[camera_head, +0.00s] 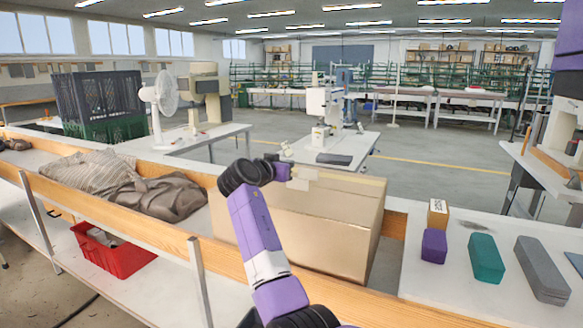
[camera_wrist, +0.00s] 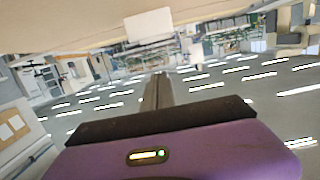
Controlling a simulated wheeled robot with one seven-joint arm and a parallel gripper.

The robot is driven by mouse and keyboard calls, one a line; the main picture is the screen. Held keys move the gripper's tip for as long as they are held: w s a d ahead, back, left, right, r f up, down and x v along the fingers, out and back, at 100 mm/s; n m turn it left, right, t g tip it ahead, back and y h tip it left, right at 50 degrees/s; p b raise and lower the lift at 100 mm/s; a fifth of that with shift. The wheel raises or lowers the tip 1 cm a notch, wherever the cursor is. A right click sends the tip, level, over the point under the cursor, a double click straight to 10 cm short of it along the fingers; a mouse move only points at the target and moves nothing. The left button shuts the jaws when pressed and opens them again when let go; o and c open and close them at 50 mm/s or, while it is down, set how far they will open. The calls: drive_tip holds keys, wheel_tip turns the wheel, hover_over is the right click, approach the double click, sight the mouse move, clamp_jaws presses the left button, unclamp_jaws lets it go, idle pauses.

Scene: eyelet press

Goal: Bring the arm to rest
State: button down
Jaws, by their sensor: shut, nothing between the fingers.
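My purple arm rises from the bottom of the head view and bends at a dark wrist joint. My gripper (camera_head: 285,171) points right, over or in front of the cardboard box (camera_head: 310,232); the exact gap cannot be told. In the wrist view, my gripper (camera_wrist: 158,80) shows its purple body, a dark bar and narrow grey fingers shut together with nothing between them. The wrist view is upside down, with ceiling lamps low in the picture. A pale surface with a white patch, probably the box, fills its top edge.
Grey-brown cloth (camera_head: 165,195) lies left of the box, above a red bin (camera_head: 112,250). On the right table stand a small carton (camera_head: 438,214), a purple block (camera_head: 434,246), a teal block (camera_head: 486,258) and a grey block (camera_head: 542,269). A wooden rail (camera_head: 130,215) runs along the bench front.

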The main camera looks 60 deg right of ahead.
drive_tip(key=a, duration=0.2)
drive_tip(key=a+r, duration=0.1)
drive_tip(key=a, duration=0.2)
drive_tip(key=shift+s+r, duration=0.15)
